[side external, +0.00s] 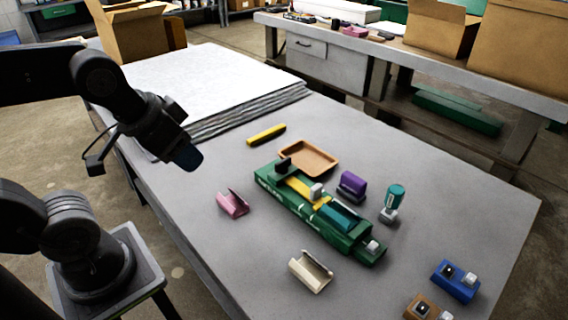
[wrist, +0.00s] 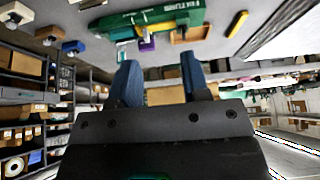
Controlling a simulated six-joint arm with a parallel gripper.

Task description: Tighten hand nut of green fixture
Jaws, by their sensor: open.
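The green fixture (side external: 268,183) is a long block lying on the grey table, with a yellow strip and a teal cylinder along its top. A small pale knob (side external: 316,190) stands near its middle, and another pale knob (side external: 372,247) sits at its near right end; I cannot tell which is the hand nut. My gripper (side external: 187,160) is in the air to the left of the fixture, well apart from it. In the wrist view my gripper (wrist: 160,64) has its two blue fingers spread with nothing between them, and the fixture (wrist: 115,22) shows beyond the fingertips.
A brown tray (side external: 325,164) lies behind the fixture. Around it are a pink holder (side external: 232,204), a cream holder (side external: 311,271), a purple block (side external: 352,185), a teal-topped piece (side external: 395,197), a blue block (side external: 456,281) and a yellow bar (side external: 266,135). Stacked sheets (side external: 200,85) fill the table's far end.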

